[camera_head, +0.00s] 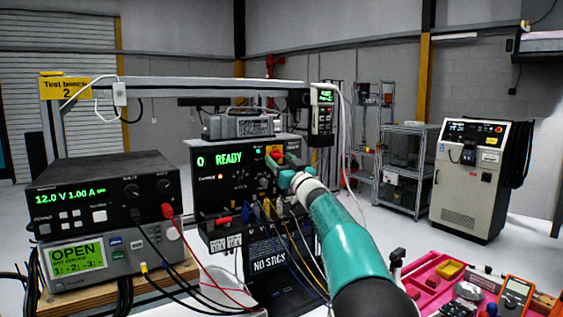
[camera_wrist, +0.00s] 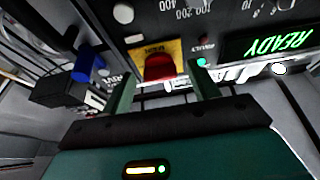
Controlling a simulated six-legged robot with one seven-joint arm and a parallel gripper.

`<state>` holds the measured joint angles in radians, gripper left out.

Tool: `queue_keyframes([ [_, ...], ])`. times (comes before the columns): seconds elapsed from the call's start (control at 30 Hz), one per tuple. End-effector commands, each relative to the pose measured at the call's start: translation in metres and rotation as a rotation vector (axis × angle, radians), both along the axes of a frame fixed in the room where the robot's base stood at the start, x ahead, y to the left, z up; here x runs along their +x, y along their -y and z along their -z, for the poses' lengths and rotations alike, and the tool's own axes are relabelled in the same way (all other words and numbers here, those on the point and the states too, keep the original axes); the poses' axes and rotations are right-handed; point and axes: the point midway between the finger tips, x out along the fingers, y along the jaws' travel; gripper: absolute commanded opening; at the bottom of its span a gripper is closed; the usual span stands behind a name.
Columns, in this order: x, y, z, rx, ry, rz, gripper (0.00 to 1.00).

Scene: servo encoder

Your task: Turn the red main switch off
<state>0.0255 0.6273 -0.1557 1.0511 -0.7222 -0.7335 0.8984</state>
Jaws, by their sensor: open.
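The red main switch (camera_wrist: 159,67) sits on a yellow plate (camera_wrist: 172,47) on the black instrument's front panel, which appears upside down in the wrist view. My gripper (camera_wrist: 162,74) is open, with one green finger on each side of the switch and gaps between. I cannot tell whether either finger touches it. The display (camera_head: 229,158) reads "0 READY" in green.
Cables and coloured plugs (camera_head: 258,212) crowd below the panel. A blue plug (camera_wrist: 88,62) stands out left of my fingers in the wrist view. A stacked power supply (camera_head: 100,190) is at left. A pink tray (camera_head: 440,283) lies at right.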

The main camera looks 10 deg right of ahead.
Motion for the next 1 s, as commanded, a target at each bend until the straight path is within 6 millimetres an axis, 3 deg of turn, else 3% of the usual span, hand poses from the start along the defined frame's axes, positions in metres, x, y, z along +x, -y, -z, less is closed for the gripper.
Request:
queue_keyframes([
  [0.27,0.0006,0.0,-0.0008,0.0,0.001,0.0,0.58],
  [0.4,0.0005,0.0001,-0.0007,0.0,0.001,0.0,0.31],
  [0.5,0.0002,0.0002,-0.0012,0.0,0.001,0.0,0.15],
  [1.0,-0.0004,0.0023,-0.0037,-0.074,0.037,0.001,0.15],
])
